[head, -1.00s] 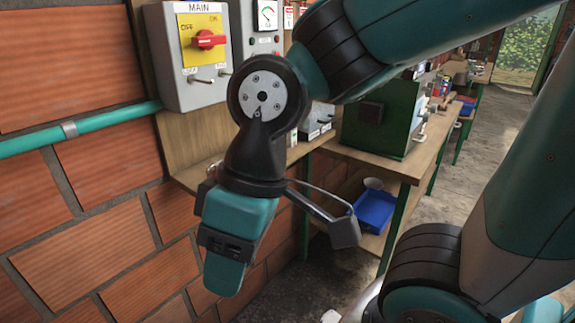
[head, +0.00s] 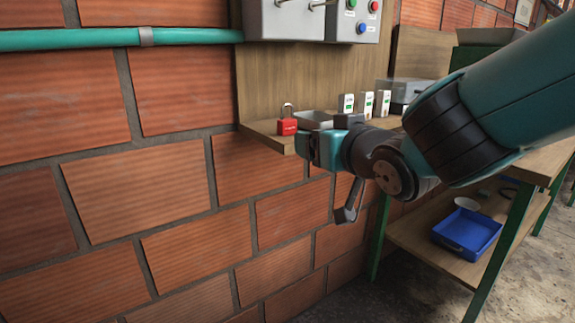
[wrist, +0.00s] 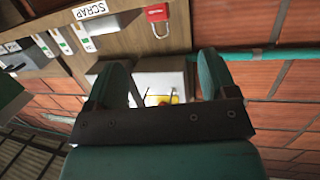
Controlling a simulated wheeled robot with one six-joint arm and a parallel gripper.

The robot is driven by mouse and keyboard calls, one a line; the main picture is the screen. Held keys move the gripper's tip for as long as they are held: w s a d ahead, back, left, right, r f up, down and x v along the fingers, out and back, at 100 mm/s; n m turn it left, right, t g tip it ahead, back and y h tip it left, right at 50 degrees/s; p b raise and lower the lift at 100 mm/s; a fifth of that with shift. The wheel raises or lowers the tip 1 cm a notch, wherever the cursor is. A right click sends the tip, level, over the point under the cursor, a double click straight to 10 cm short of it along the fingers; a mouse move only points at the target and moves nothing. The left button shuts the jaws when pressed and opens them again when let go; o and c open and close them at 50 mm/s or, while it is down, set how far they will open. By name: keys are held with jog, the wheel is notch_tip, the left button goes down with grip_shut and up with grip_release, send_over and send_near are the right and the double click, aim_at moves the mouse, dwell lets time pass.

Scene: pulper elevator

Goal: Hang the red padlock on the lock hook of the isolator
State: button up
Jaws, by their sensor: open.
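The red padlock (head: 287,127) stands upright on the wooden shelf near its left end, shackle up. In the wrist view the padlock (wrist: 157,13) shows near the top edge, shackle pointing down in the picture, beyond the fingertips. My gripper (head: 312,147) is at the shelf's front edge, just right of the padlock. In the wrist view my gripper (wrist: 163,62) is open, its two fingers apart with no object held. The isolator (head: 283,18) is a grey box above the shelf; only its lower part with two toggles shows. I cannot make out its lock hook.
A small grey tray (head: 315,117) sits right of the padlock, close behind my gripper. Several white labelled blocks (head: 366,104) stand further right on the shelf. A teal pipe (head: 190,37) runs along the brick wall. A blue bin (head: 468,232) is on the lower bench shelf.

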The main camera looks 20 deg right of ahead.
jog(key=t+b, duration=0.1)
jog(key=t, duration=0.1)
jog(key=p, duration=1.3)
send_near(286, 119)
jog(key=w, duration=0.4)
jog(key=shift+w+a+r, duration=0.3)
jog(key=shift+w+a, duration=0.05)
jog(key=w+p, duration=0.4)
jog(key=shift+w+r, duration=0.2)
jog(key=shift+r, duration=0.1)
jog(key=shift+w+a+f+p, duration=0.15)
jog(key=shift+w+f+p, duration=0.05)
jog(key=shift+w+p, duration=0.2)
jog(key=c, duration=1)
